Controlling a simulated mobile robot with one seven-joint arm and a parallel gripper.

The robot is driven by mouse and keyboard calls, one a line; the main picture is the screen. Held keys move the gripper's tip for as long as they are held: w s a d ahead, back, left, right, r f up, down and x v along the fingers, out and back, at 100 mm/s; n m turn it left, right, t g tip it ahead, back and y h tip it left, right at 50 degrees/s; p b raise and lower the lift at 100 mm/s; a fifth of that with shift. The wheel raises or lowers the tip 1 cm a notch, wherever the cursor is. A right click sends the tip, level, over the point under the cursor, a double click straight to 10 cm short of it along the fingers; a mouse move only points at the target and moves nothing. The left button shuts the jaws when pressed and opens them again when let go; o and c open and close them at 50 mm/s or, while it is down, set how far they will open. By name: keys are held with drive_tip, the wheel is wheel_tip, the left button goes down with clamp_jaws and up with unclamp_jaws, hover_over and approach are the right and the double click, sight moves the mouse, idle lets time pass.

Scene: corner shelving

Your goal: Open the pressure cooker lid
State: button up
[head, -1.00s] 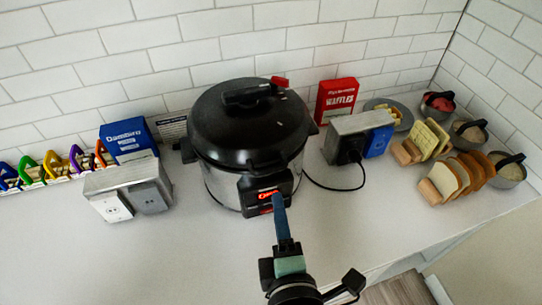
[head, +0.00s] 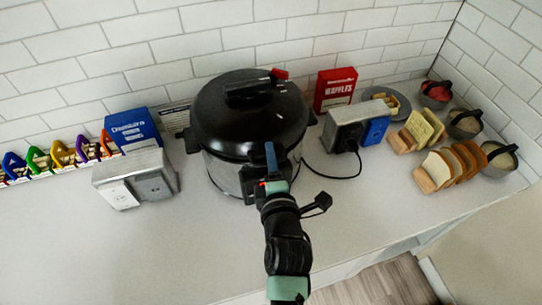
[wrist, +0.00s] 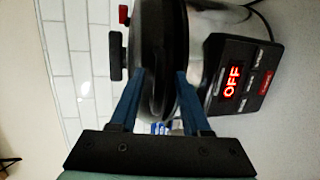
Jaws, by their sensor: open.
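The pressure cooker (head: 225,173) stands on the counter against the tiled wall, with a steel body and a black lid (head: 235,120). The lid sits down on the pot, and a black handle (head: 248,90) with a red tab (head: 280,74) is on top. In the wrist view the cooker appears sideways, with its lid (wrist: 165,35), handle (wrist: 116,57) and a control panel (wrist: 232,85) reading OFF. My gripper (head: 271,158) is at the cooker's front, by the lid's front edge. Its blue fingers (wrist: 161,76) are apart on either side of the lid's rim; contact cannot be told.
Toasters stand left (head: 135,182) and right (head: 357,127) of the cooker; the right one's black cord runs close by. Boxes (head: 333,88) stand behind. Bread slices (head: 450,168) and bowls (head: 498,160) fill the right end. The front left counter is clear.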

clamp_jaws()
idle(1.5)
